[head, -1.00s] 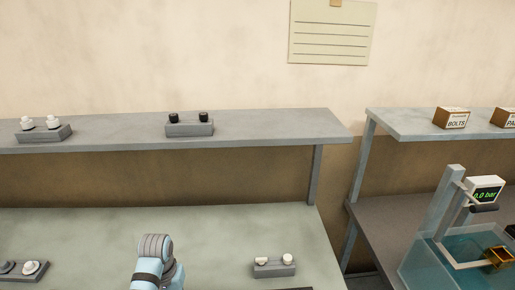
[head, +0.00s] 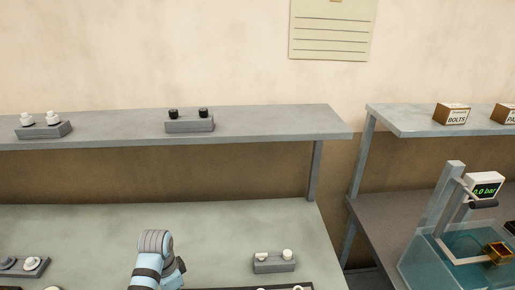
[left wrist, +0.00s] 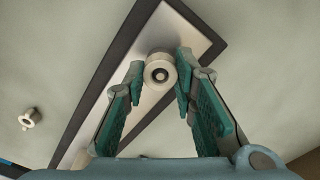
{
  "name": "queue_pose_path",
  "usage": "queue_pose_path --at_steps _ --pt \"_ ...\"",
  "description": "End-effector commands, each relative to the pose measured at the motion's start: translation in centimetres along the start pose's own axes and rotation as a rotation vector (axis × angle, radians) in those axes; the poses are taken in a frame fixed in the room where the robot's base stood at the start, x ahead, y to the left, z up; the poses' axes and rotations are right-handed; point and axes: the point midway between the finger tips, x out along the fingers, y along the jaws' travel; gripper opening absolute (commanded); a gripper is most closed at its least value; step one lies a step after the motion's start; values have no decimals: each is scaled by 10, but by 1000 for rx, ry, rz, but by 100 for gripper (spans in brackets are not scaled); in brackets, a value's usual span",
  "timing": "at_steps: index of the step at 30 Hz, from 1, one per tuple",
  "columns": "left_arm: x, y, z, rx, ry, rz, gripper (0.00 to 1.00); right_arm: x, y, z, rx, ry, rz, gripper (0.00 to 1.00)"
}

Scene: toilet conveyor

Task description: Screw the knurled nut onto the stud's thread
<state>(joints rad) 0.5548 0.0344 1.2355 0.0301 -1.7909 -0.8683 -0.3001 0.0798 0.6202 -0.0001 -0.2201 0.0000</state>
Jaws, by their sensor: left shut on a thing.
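In the left wrist view, my left gripper (left wrist: 160,68) is shut on a round, pale metal piece (left wrist: 160,73) with a dark centre, apparently the knurled nut. It is over a pale metal plate (left wrist: 150,28) with a dark border. I cannot tell whether a stud's thread sits inside the nut. A second pale ring-like piece (left wrist: 30,118) lies on the table at the left, apart from the plate. In the head view my left arm shows at the lower edge, but its gripper is out of frame. My right gripper is not in view.
In the head view a grey block (head: 274,263) with two pale knobs stands on the table (head: 220,230). Another (head: 24,267) is at the left. A shelf (head: 260,124) holds two more blocks. A water tank (head: 440,262) with a gauge (head: 485,186) stands at the right.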

Motion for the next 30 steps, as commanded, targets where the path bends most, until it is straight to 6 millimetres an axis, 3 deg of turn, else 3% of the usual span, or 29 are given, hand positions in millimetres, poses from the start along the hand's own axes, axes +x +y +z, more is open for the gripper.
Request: queue_pose_path --at_steps 5,12,19,25,30 --pt "0 -1 0 21 1 -2 0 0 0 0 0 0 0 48" --pt "0 -1 0 428 0 -2 0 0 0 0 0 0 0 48" --pt "0 -1 0 446 0 -2 0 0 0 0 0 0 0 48" --pt "0 -1 0 806 0 -3 0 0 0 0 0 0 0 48" --pt "0 -1 0 879 0 -3 0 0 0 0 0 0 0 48"
